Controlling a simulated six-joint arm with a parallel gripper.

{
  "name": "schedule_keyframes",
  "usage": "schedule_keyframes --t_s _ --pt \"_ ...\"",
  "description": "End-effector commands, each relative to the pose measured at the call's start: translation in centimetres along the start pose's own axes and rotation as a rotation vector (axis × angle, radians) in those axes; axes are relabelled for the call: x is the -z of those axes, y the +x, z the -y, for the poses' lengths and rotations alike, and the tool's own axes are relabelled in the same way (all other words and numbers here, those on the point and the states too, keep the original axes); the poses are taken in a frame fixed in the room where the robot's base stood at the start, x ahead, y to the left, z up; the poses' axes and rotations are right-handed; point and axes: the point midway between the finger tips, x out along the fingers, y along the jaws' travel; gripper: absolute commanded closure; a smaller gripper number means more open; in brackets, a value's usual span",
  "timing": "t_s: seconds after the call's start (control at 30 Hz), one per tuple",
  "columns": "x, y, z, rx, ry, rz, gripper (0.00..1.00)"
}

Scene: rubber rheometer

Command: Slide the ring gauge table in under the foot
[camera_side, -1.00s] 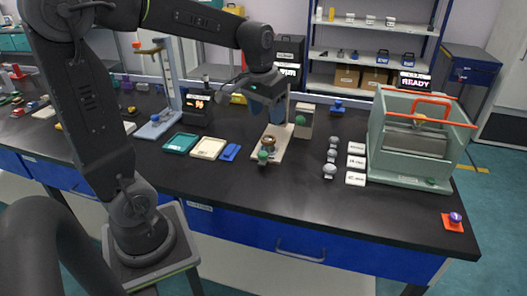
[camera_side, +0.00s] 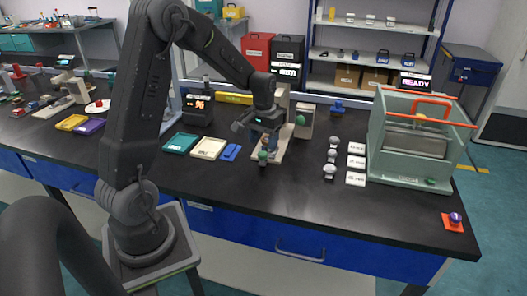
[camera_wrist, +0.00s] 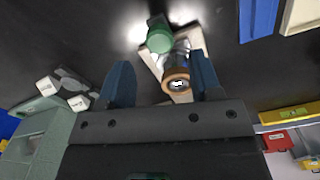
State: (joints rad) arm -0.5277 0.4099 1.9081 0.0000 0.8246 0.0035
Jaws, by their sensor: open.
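A cream gauge stand (camera_side: 285,152) stands on the black bench, with an upright at its back. A copper-rimmed round part (camera_wrist: 176,82), which looks like the ring gauge table, sits over its base in the wrist view. A green knob (camera_wrist: 159,42) is at the base's front end; it also shows in the side view (camera_side: 263,155). My gripper (camera_side: 266,147) is low over the stand, with its blue fingers open (camera_wrist: 160,62). The round part appears between the fingers in the wrist view; contact cannot be told. My gripper hides most of it in the side view. I cannot make out the foot.
Several grey knobs and white labelled blocks (camera_side: 356,162) stand right. A green-grey open-topped cabinet (camera_side: 408,165) is farther right.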

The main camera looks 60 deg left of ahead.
Motion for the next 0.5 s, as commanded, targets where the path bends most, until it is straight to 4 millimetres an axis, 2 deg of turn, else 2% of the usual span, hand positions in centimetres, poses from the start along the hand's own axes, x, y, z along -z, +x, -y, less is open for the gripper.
schedule_keyframes --t_s 0.03,0.2,0.5 --pt "-0.1 1.0 0.0 0.000 0.000 0.004 0.42" --pt "0.0 3.3 0.0 0.000 0.000 0.002 0.42" --pt "0.0 4.5 0.0 0.000 0.000 0.000 0.42"
